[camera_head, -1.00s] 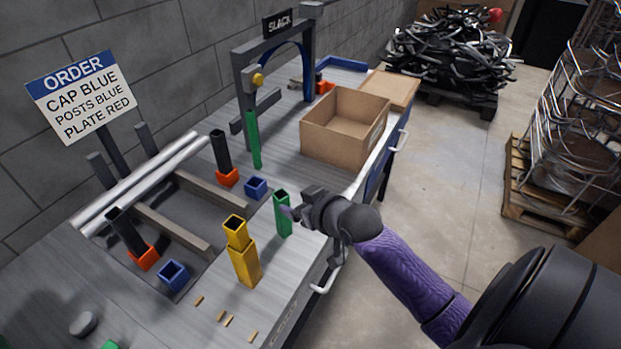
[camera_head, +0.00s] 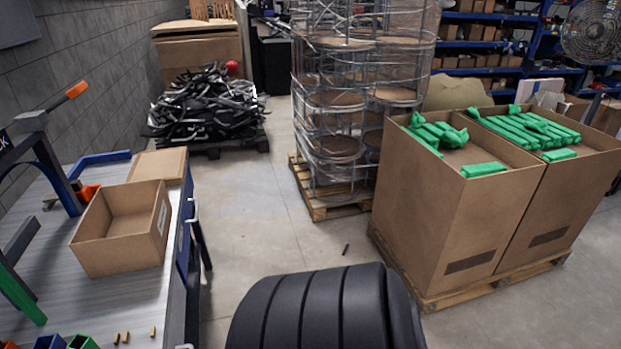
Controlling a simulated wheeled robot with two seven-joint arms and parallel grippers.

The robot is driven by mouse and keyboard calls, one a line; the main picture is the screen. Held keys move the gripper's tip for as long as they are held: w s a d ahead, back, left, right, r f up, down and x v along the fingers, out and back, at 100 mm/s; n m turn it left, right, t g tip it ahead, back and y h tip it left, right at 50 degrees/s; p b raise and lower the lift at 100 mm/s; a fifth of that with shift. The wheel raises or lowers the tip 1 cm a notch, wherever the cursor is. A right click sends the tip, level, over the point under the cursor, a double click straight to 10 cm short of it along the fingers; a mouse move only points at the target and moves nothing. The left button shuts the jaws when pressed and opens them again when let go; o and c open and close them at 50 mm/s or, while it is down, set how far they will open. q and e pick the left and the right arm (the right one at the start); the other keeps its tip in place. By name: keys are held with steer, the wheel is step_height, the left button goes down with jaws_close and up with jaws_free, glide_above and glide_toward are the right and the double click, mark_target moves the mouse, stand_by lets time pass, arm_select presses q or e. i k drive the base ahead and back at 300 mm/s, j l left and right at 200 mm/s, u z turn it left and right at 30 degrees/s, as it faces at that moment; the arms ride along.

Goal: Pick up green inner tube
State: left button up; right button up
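The open top of a green square tube (camera_head: 82,342) shows at the bottom left of the head view, on the workbench. The rest of it is cut off by the frame. A blue square tube (camera_head: 48,342) stands beside it, also cut off. A taller green post (camera_head: 22,296) leans at the left edge. Neither of my grippers is in view, so I cannot see what they hold. A black ribbed part of my own arm fills the bottom middle.
An open cardboard box (camera_head: 122,232) sits on the workbench (camera_head: 75,290). Large cartons (camera_head: 440,225) with green parts stand on a pallet at right. A wire rack (camera_head: 340,110) and a heap of black parts (camera_head: 208,105) stand behind.

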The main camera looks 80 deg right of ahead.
mark_target(9, 285)
steer(key=l+u, duration=0.25)
steer(key=l, duration=0.15)
steer(key=k+l+u, duration=0.1)
steer(key=l+u, duration=0.15)
steer(key=k+l+u, duration=0.2)
steer(key=l, duration=0.3)
steer(key=l+u, duration=0.25)
steer(key=k+l, duration=0.05)
steer(key=l, duration=0.05)
